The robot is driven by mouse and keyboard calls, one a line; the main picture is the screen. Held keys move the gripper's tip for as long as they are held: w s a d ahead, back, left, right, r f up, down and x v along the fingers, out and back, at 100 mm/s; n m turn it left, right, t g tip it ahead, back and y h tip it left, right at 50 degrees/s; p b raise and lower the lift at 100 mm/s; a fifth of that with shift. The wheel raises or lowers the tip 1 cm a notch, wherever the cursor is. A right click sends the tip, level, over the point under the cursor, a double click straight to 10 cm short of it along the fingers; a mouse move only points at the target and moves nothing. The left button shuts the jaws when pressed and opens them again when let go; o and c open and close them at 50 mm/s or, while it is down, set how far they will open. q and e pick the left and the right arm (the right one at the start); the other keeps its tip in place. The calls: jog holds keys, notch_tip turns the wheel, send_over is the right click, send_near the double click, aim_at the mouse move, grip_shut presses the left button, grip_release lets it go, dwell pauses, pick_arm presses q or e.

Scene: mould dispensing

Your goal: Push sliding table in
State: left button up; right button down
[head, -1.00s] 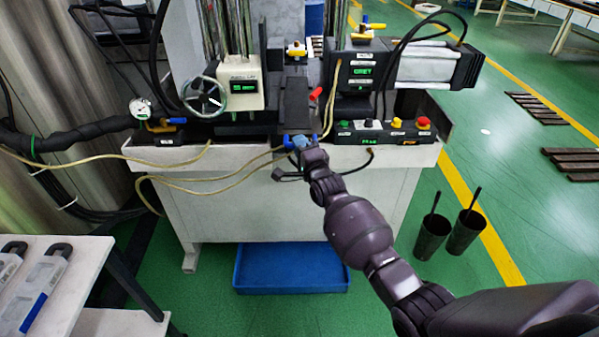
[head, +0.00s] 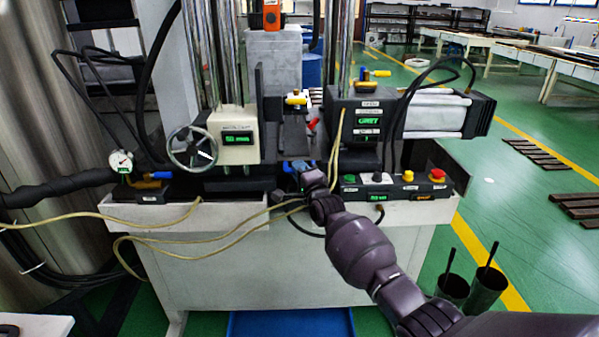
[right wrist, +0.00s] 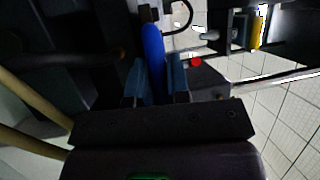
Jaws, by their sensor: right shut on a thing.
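The sliding table (head: 295,136) is a dark narrow plate in the middle of the machine bed, between the handwheel side and the grey-labelled box. A blue handle (right wrist: 152,50) is at its near end. My right gripper (head: 303,172) reaches it from the front right. In the right wrist view, the fingers of my right gripper (right wrist: 154,85) are shut on the blue handle, one on each side. In the head view the fingers partly hide the handle. My left gripper is not in view.
A control box (head: 395,187) with coloured buttons stands right of the handle. A handwheel (head: 191,148) and gauge (head: 121,161) stand left. Loose yellowish cables (head: 190,236) hang across the front. A red-tipped lever (head: 313,124) is close to the table's right side.

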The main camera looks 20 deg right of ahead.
jog(key=shift+w+d+r, duration=0.1)
jog(key=shift+r, duration=0.15)
jog(key=c, duration=1.5)
grip_release()
jog(key=o, duration=0.4)
jog(key=shift+w+f, duration=0.2)
jog(key=shift+s, duration=0.1)
jog(key=shift+s, duration=0.1)
